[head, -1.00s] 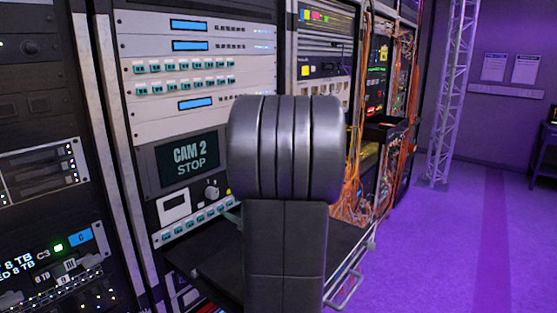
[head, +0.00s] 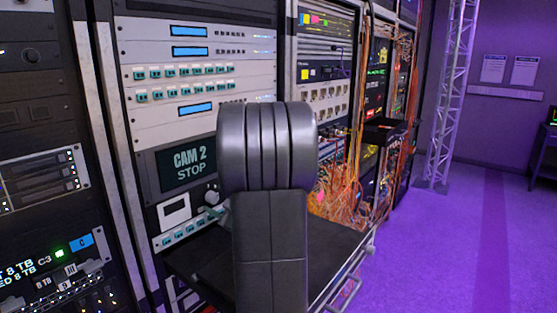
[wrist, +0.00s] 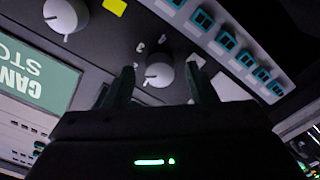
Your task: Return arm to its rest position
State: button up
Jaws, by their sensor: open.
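My gripper (wrist: 160,88) shows in the wrist view with its two dark fingers apart and nothing between them. Beyond the fingertips is a white rotary knob (wrist: 159,75) on a dark panel; I cannot tell the exact gap. The same panel's knob (head: 212,197) shows there just left of my arm, below a screen reading "CAM 2 STOP" (head: 188,168).
Equipment racks fill the left and middle. A black shelf (head: 335,240) with a metal rail juts out behind my arm. Orange cables (head: 340,190) hang from the rack to the right. A truss tower (head: 452,100) stands farther right. The purple floor (head: 430,260) at right is clear.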

jog(key=b+v, duration=0.2)
jog(key=v, duration=1.2)
jog(key=p+x, duration=0.2)
jog(key=x, duration=1.2)
jog(key=shift+s+r, duration=0.1)
jog(key=shift+w+a, duration=0.15)
jog(key=shift+w, duration=0.05)
jog(key=shift+s+n, duration=0.1)
jog(key=shift+n, duration=2.1)
jog(key=n+p, duration=0.3)
jog(key=n, duration=0.2)
jog(key=shift+d+n, duration=0.25)
jog(key=shift+n, duration=0.05)
jog(key=shift+s+d+f, duration=0.2)
jog(key=shift+s+d, duration=0.05)
jog(key=shift+d, duration=0.1)
jog(key=shift+s+d+r, duration=0.1)
jog(key=shift+s+d, duration=0.25)
